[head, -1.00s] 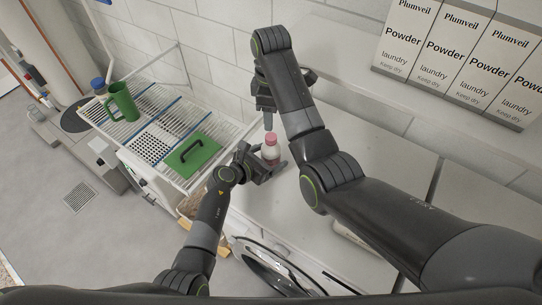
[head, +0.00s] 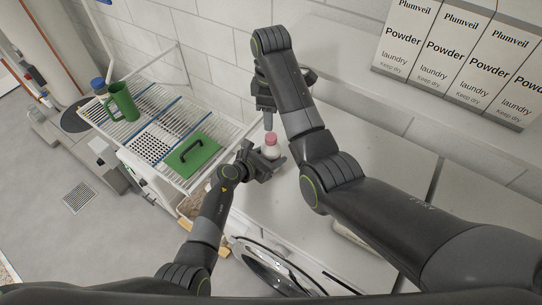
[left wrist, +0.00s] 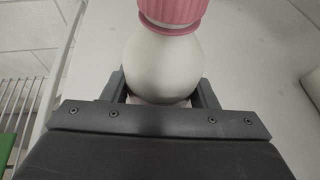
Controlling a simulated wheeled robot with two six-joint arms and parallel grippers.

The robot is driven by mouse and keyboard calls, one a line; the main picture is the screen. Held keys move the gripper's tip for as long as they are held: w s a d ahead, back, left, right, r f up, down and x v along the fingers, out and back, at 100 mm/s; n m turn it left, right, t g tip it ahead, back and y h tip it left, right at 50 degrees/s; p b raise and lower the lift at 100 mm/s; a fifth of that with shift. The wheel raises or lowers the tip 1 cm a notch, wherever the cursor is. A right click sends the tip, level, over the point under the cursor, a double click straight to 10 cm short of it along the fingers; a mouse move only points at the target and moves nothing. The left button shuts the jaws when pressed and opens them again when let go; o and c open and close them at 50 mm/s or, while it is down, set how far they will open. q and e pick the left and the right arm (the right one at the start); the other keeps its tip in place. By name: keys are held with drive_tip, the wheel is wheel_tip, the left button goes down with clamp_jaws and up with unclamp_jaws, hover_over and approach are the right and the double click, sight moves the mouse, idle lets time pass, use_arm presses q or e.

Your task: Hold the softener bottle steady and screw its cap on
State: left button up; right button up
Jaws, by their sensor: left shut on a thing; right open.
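The softener bottle (head: 271,152) is white with a pink cap (head: 271,138) at its top, and stands above the white counter. My left gripper (head: 268,168) is shut on the bottle around its body, below the cap. In the left wrist view the white bottle (left wrist: 165,65) rises between the two fingers, with the ribbed pink cap (left wrist: 172,10) and a pink ring on its neck; the cap's top is cut off. My right gripper (head: 268,112) is open above the cap, pointing down, partly hidden behind my right arm. Whether it touches the cap I cannot tell.
Several laundry powder boxes (head: 440,60) stand at upper right. A round-doored machine (head: 270,270) is below the counter (head: 270,205). The counter right of the bottle is mostly hidden by my right arm.

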sight(271, 136)
use_arm(q)
clamp_jaws()
use_arm(e)
drive_tip(key=n, duration=0.9)
drive_tip(key=shift+f, duration=4.05)
